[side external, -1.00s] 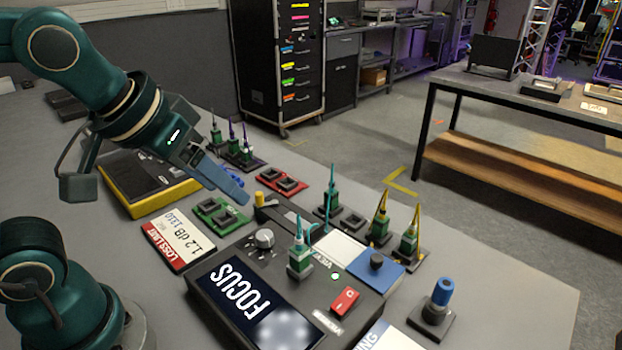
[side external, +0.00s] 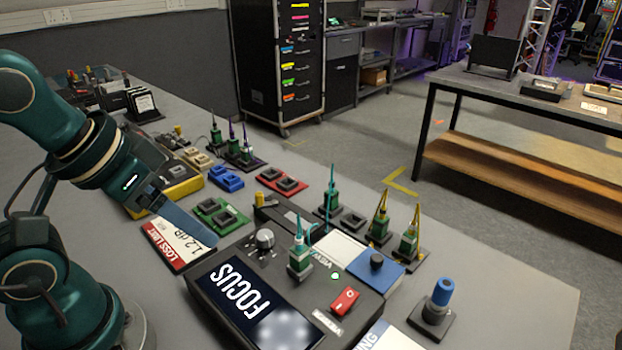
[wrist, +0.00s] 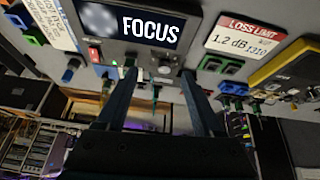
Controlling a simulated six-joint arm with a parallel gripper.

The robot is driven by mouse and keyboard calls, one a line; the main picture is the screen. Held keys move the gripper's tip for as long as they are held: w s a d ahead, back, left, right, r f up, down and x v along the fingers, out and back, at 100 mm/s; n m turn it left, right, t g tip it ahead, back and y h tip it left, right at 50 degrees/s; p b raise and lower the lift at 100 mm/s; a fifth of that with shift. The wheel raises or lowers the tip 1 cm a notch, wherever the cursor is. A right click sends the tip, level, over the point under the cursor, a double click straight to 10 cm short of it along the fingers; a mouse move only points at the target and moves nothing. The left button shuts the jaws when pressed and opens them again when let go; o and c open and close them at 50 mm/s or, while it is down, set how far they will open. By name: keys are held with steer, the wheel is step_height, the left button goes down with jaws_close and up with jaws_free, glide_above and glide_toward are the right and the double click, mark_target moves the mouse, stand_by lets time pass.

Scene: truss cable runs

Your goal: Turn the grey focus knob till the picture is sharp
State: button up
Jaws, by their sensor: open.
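The grey focus knob (side external: 265,238) stands on top of the black viewer box (side external: 222,312), behind its screen (side external: 250,300). The screen reads FOCUS and shows soft, blurred pale blobs at its right end. My gripper (side external: 211,239) is left of the knob in the side view, apart from it. In the wrist view, my gripper (wrist: 158,78) is open and empty, its two fingers well apart. The knob (wrist: 164,69) shows between the fingertips there, beyond them. Only one finger is clear in the side view.
A red switch (side external: 345,300) and a green connector (side external: 300,262) stand on the same box. A LOSS LIMIT card (side external: 180,241) and a green block (side external: 220,216) lie near my gripper. A blue-topped post (side external: 437,308) stands at right, with bare table beyond it.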

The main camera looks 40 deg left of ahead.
step_height(320, 180, up, 2)
steer(key=w+n, duration=0.2)
steer(key=n, duration=0.4)
steer(key=n+g, duration=0.5)
steer(key=n, duration=0.6)
glide_above(264, 234)
step_height(264, 234, down, 7)
steer(key=shift+w+d+r, duration=0.1)
steer(key=shift+w, duration=0.05)
steer(key=shift+f+g, duration=0.3)
steer(key=shift+f, duration=2.8)
jaws_close()
